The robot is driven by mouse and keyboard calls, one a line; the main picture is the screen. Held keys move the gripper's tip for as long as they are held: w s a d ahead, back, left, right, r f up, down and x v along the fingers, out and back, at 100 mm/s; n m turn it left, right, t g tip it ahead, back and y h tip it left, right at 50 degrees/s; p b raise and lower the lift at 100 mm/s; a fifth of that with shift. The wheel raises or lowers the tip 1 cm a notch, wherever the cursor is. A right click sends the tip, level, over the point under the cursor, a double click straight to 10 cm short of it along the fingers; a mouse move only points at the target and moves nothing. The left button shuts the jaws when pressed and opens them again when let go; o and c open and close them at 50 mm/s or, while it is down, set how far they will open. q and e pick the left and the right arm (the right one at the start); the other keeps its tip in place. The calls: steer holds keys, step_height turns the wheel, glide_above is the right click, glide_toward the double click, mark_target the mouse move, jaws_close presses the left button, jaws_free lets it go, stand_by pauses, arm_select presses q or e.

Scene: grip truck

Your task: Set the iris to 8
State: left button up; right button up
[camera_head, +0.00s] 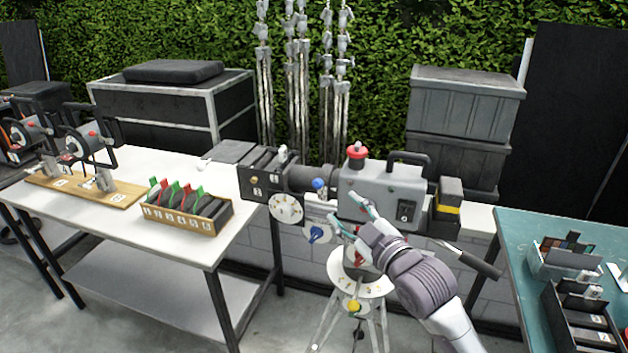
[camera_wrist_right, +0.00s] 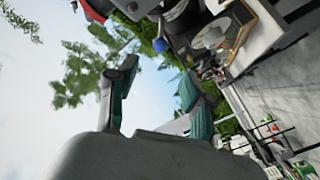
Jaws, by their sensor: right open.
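A grey cine camera (camera_head: 375,190) stands on a tripod (camera_head: 372,318), with a dark lens (camera_head: 310,178) pointing left. A white numbered dial (camera_head: 287,208) sits below the front box; its numbers are too small to read. A blue ball knob (camera_head: 320,184) is beside the lens, and a blue pointer knob (camera_head: 318,235) sits on a dial lower down. I cannot tell which control is the iris. My right gripper (camera_head: 346,210) is open and empty in front of the camera body. In the right wrist view the gripper (camera_wrist_right: 157,82) faces the blue ball knob (camera_wrist_right: 160,45) and white dial (camera_wrist_right: 208,38). My left gripper is out of view.
A white table (camera_head: 130,165) at left holds a wooden filter box (camera_head: 185,222) and a wooden board with devices. A teal table (camera_head: 515,245) with trays stands at right. A yellow knob (camera_head: 353,306) and pan handle (camera_head: 475,262) project from the tripod near my right arm.

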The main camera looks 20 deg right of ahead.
mark_target(320, 185)
steer(key=p+x, duration=0.3)
steer(key=x, duration=0.8)
steer(key=shift+w, duration=0.1)
steer(key=shift+w+a, duration=0.15)
steer(key=shift+w, duration=0.35)
steer(key=shift+f, duration=0.1)
jaws_close()
